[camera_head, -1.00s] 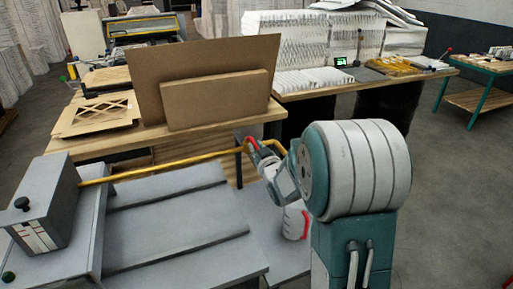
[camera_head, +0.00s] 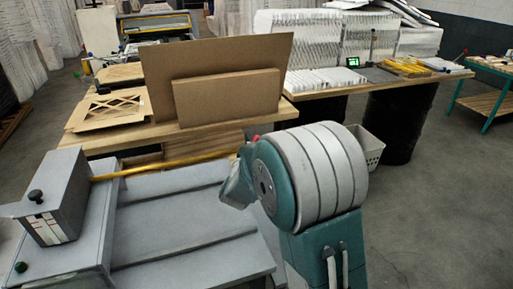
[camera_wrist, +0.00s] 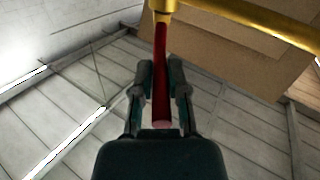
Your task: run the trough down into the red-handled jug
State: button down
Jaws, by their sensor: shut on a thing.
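In the wrist view my gripper (camera_wrist: 161,72) is shut on a red lever (camera_wrist: 161,50), with a finger on each side of it. The lever joins a yellow pipe (camera_wrist: 245,25). In the head view the yellow pipe (camera_head: 170,167) runs from a grey box to behind my arm, and a bit of red (camera_head: 256,138) shows at its far end. My gripper is hidden there by my arm. The grey ribbed trough (camera_head: 175,205) fills the lower left. The red-handled jug is hidden behind my arm.
A grey control box (camera_head: 52,195) with a black knob stands at the left. Cardboard panels (camera_head: 225,97) stand on the wooden table behind the pipe. A pale bin (camera_head: 366,150) sits on the floor beyond my arm. The floor at the right is clear.

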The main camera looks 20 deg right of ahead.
jog(key=shift+w+a+r+m+g+h, duration=0.15)
jog(key=shift+w+a+m+g+h, duration=0.15)
jog(key=shift+m+h, duration=0.25)
jog(key=c, duration=0.6)
grip_release()
jog(key=shift+c, duration=0.2)
jog(key=v, duration=1.2)
jog(key=shift+a, duration=0.2)
jog(key=shift+w, duration=0.1)
